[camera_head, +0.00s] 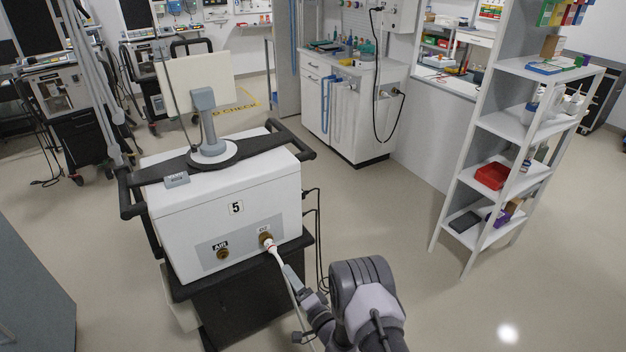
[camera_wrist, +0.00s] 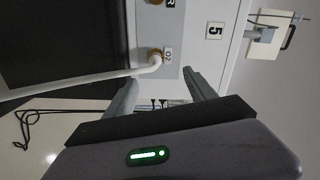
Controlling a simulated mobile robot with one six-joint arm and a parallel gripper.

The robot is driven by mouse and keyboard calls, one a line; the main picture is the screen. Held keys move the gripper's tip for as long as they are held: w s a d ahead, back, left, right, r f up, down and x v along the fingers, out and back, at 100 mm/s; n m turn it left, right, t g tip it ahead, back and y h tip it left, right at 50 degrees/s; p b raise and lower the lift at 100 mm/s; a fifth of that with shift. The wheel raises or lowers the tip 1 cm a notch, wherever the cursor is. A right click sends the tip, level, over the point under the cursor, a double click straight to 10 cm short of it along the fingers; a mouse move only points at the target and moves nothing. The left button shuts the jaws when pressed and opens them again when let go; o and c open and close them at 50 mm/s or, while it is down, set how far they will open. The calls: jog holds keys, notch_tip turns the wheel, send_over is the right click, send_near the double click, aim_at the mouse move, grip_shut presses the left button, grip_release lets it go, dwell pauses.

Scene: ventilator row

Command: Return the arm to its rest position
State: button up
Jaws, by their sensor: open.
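My gripper (camera_wrist: 163,77) is open and empty in the wrist view, its two grey fingers spread below the O2 port. In the head view my gripper (camera_head: 291,281) is close to the front of the white ventilator (camera_head: 180,215) marked 5. A white hose (camera_head: 278,258) has its end at the brass O2 port (camera_head: 265,236) and hangs down past my gripper. In the wrist view the hose (camera_wrist: 80,82) runs left from the port, close by the left fingertip; I cannot tell whether they touch. My arm (camera_head: 365,300) is extended low at the bottom centre.
The brass AIR port (camera_head: 222,254) is empty. Black cables (camera_head: 318,235) hang at the ventilator's right side. A shelf unit (camera_head: 470,190) stands at right and a white cabinet (camera_head: 350,130) behind. The floor (camera_head: 390,215) between them is clear. A grey surface (camera_head: 30,290) is at lower left.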

jog(key=s+a+r+n+g+y, duration=0.2)
jog(key=a+r+g+y, duration=0.15)
jog(key=r, duration=0.75)
jog(key=s+a+r+n+g+y, duration=0.2)
jog(key=a+r+g+y, duration=0.15)
jog(key=r, duration=0.85)
jog(key=s+d+r+n+g+h, duration=0.3)
jog(key=s+r+g, duration=0.4)
jog(key=s+r, duration=0.35)
jog(key=s+d+r+h, duration=0.2)
jog(key=s+d+h, duration=0.3)
jog(key=s+d, duration=0.5)
jog(key=s+d+m+t+h, duration=0.3)
jog(key=s+d+t+h, duration=0.2)
jog(key=d, duration=0.9)
jog(key=s+h, duration=0.2)
jog(key=s, duration=0.1)
jog(key=shift+s+d+r+m+h, duration=0.2)
jog(key=shift+s+r+m+h, duration=0.2)
